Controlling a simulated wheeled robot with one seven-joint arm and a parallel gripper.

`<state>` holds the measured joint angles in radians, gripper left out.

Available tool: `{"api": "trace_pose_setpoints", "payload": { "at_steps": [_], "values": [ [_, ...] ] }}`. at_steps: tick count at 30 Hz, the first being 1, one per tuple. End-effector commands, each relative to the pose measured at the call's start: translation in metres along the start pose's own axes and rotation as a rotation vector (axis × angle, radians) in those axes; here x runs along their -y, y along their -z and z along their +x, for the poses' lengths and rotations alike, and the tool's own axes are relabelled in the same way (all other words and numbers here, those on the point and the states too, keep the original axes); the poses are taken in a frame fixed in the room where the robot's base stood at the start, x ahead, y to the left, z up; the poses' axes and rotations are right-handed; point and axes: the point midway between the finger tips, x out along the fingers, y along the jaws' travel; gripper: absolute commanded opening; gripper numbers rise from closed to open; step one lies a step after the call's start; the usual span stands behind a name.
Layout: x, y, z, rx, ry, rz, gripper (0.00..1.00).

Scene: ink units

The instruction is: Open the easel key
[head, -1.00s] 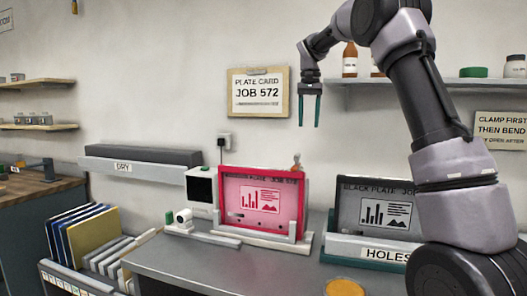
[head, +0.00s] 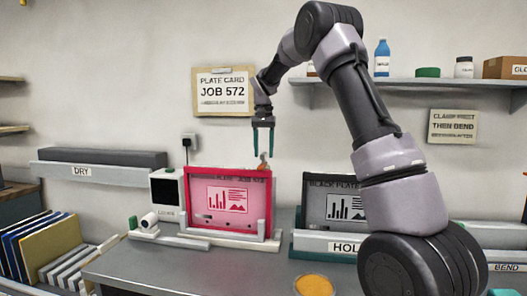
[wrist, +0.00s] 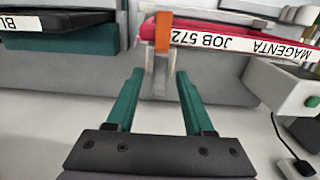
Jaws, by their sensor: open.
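The magenta plate (head: 228,200), marked JOB 572, stands upright in a pale easel (head: 228,239) on the grey bench. In the wrist view the key (wrist: 162,32) shows as an orange strip on a pale metal post, beside the plate's labelled edge. My gripper (head: 263,152) is open and empty, pointing down just above the key. In the wrist view my gripper's (wrist: 159,75) green fingers lie either side of the post's line. I cannot tell whether they touch it.
A black plate (head: 345,206) stands in a holder to the right, close to the easel. A white device (head: 167,197) stands to the left. An orange round dish (head: 313,286) lies in front. The wall and plate card (head: 223,92) are behind.

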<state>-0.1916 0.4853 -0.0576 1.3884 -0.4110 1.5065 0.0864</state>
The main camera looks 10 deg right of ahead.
Motion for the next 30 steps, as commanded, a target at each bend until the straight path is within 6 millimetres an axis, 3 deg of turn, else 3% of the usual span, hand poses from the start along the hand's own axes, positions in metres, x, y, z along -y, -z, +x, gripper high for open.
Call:
{"api": "trace_pose_setpoints", "payload": {
  "at_steps": [7, 8, 11, 12, 30],
  "values": [
    [0.0001, -0.0001, 0.0011, 0.0, 0.0, 0.0, 0.53],
    [0.0001, -0.0001, 0.0011, 0.0, 0.0, 0.0, 0.45],
    [0.0001, -0.0002, 0.001, 0.001, 0.0, 0.0, 0.07],
    [0.0001, -0.0002, 0.001, 0.001, 0.0, 0.0, 0.0],
    [0.0001, -0.0003, 0.0008, 0.001, 0.0, 0.001, 0.0]
  ]
}}
